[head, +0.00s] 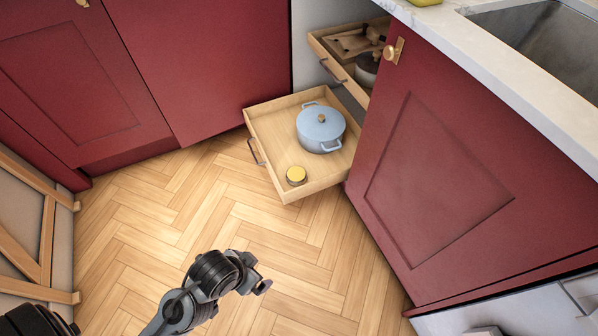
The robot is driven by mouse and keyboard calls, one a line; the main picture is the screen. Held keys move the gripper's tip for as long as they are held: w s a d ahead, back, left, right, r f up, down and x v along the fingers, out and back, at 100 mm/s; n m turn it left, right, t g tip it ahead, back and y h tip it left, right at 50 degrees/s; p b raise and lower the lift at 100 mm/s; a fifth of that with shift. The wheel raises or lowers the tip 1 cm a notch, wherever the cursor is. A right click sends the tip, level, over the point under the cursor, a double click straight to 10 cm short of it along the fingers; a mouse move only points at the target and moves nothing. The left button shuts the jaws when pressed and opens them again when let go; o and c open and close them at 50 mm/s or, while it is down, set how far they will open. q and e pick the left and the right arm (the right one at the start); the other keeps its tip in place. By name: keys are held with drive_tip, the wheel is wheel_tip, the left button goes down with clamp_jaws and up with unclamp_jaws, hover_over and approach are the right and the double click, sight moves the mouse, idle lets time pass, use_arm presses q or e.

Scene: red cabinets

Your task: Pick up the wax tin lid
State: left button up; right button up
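A small round tin (296,176) with a yellow top and a dark side sits in the front corner of the pulled-out lower wooden drawer (283,187). I cannot tell the lid apart from the yellow top at this size. My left gripper (264,284) is over the floor, below the drawer in the head view and well apart from the tin. It is small and dark, and I cannot tell whether its fingers are open or shut. Nothing shows in it. My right gripper is not in view.
A blue lidded pot (313,130) stands behind the tin in the same drawer. An upper drawer (326,55) with cookware is partly out behind it. An open red cabinet door (450,170) borders the drawer's right side. The wooden floor (170,225) ahead is clear.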

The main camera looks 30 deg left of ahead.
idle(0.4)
use_arm(q)
drive_tip(key=c, duration=0.8)
